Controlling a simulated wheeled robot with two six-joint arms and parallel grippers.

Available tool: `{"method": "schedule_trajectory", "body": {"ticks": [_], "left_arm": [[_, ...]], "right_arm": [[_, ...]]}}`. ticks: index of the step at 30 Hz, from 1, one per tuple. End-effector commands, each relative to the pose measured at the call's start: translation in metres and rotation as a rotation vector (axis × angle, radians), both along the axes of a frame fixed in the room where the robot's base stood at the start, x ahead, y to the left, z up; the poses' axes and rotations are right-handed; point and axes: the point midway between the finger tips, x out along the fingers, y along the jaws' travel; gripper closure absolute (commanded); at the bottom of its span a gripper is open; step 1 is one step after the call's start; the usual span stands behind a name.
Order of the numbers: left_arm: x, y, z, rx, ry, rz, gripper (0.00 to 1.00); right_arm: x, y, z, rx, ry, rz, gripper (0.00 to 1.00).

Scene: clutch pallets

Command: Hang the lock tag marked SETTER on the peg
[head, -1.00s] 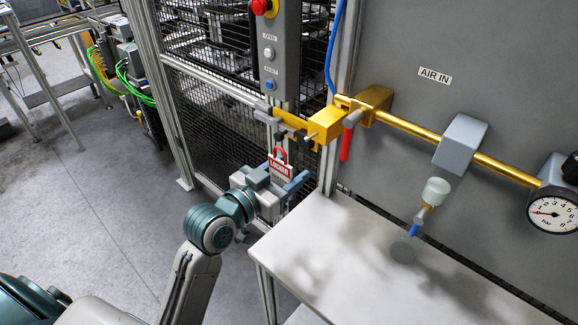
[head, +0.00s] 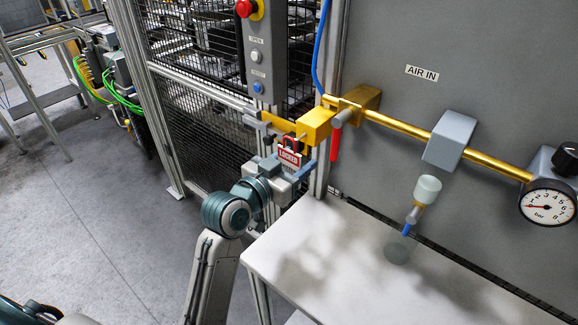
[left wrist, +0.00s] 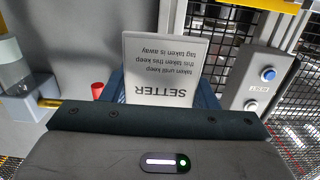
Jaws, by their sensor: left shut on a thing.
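The lock tag (head: 289,158) shows its red and white LOCKED face in the head view, with a red loop at its top. In the left wrist view the tag (left wrist: 165,68) shows its pale face, upside down, marked SETTER. My left gripper (head: 286,172) is shut on the lower part of the tag and holds it upright below the yellow block (head: 316,125). A small peg (head: 300,137) juts from this block, close to the tag's loop. I cannot tell whether the loop is around the peg. My right gripper is out of view.
A red lever (head: 335,143) hangs just right of the tag. A control box (head: 264,60) with buttons is above on the mesh fence (head: 205,130). A pale table (head: 330,255) lies below right, largely clear. A brass pipe (head: 400,129) runs right to a gauge (head: 548,205).

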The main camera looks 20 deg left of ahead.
Motion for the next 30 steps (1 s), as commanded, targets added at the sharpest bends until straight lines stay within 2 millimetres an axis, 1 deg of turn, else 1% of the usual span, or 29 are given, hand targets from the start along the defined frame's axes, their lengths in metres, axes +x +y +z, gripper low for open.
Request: {"method": "schedule_trajectory", "body": {"ticks": [11,15,21,30], "left_arm": [[0.022,-0.008,-0.002,-0.003,0.000,0.000,0.68],[0.027,-0.010,-0.006,-0.002,0.001,0.000,0.68],[0.032,-0.012,-0.009,-0.001,0.000,-0.001,0.68],[0.033,-0.012,-0.011,-0.001,0.000,0.000,0.68]], "right_arm": [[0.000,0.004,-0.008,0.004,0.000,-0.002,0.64],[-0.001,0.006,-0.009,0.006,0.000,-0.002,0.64],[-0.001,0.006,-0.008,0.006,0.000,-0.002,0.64],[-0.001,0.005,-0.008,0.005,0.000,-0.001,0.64]]}}
